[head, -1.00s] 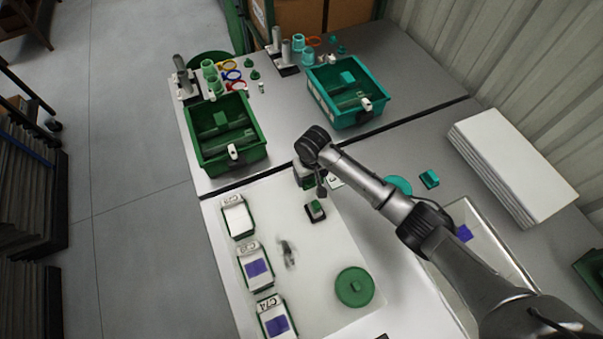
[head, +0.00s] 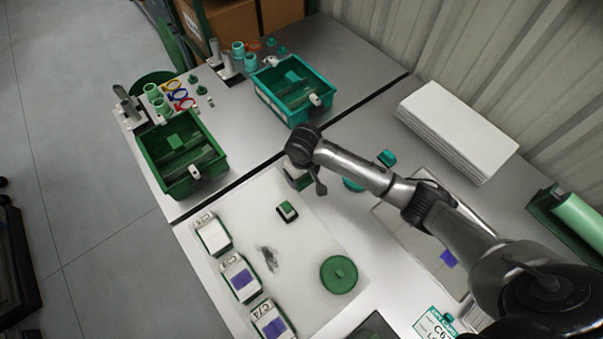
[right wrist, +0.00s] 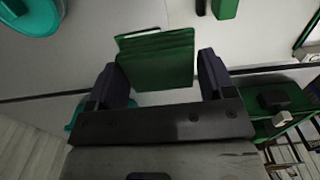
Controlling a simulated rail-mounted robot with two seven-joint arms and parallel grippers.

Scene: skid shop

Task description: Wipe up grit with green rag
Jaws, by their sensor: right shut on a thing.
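My right gripper (head: 298,180) is over the far edge of the white mat (head: 318,238), near the seam between benches. In the right wrist view my right gripper (right wrist: 160,82) has its fingers on both sides of the green rag (right wrist: 158,58), which looks folded in layers. The rag is mostly hidden under the gripper in the head view. The grit (head: 268,258) is a dark grey smudge on the mat, apart from the gripper and nearer the front. My left gripper is not in view.
A small green-topped block (head: 287,211) and a round green lid (head: 339,274) rest on the mat. Several labelled boxes (head: 239,278) line its left side. A green bin (head: 181,153) and a teal bin (head: 294,91) stand beyond. A pale tray (head: 405,245) lies right, under my arm.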

